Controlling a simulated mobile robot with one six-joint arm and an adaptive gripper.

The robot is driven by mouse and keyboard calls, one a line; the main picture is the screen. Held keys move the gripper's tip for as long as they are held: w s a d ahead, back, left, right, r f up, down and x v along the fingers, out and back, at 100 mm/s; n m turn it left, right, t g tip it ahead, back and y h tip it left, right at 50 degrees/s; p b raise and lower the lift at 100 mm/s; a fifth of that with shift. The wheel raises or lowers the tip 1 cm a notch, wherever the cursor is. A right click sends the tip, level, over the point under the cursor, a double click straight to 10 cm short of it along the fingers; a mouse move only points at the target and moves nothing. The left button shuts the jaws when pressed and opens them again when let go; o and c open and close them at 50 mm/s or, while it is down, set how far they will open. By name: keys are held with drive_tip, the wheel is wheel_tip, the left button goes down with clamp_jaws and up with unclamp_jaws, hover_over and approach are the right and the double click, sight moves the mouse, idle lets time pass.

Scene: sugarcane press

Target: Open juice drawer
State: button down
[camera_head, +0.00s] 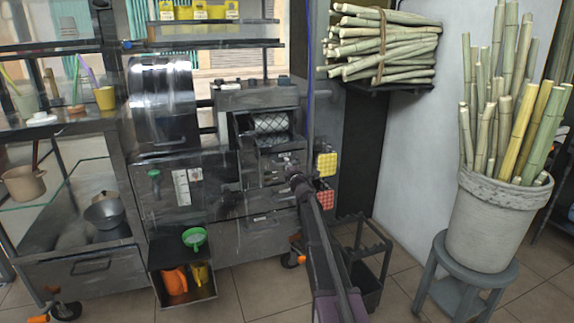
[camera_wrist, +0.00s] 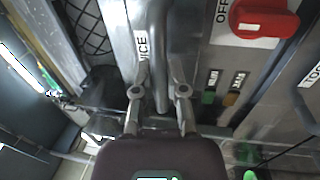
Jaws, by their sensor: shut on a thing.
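The juice drawer (camera_wrist: 122,30) shows in the wrist view as a grey metal front with a label of which only "ICE" is readable. Its bar handle (camera_wrist: 158,40) runs up the picture from between my fingers. My gripper (camera_wrist: 160,92) is shut on this handle. In the head view my gripper (camera_head: 294,182) is at the front of the steel press (camera_head: 240,195), below the patterned roller (camera_head: 270,123). My arm and gripper hide part of the drawer there, and I cannot tell how far out it stands.
A red knob (camera_wrist: 264,17) marked "OFF" sits right of the handle, with green and orange buttons (camera_wrist: 232,98) below it. An open tray (camera_head: 186,290) with orange and yellow jugs is at lower left. A cane pot (camera_head: 495,220) stands on a stool (camera_head: 466,280) at right.

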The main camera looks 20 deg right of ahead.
drive_tip(key=s, duration=1.9)
drive_tip(key=shift+s, duration=0.1)
drive_tip(key=c, duration=0.7)
unclamp_jaws()
drive_tip(key=shift+o, duration=0.2)
drive_tip(key=shift+s, duration=0.15)
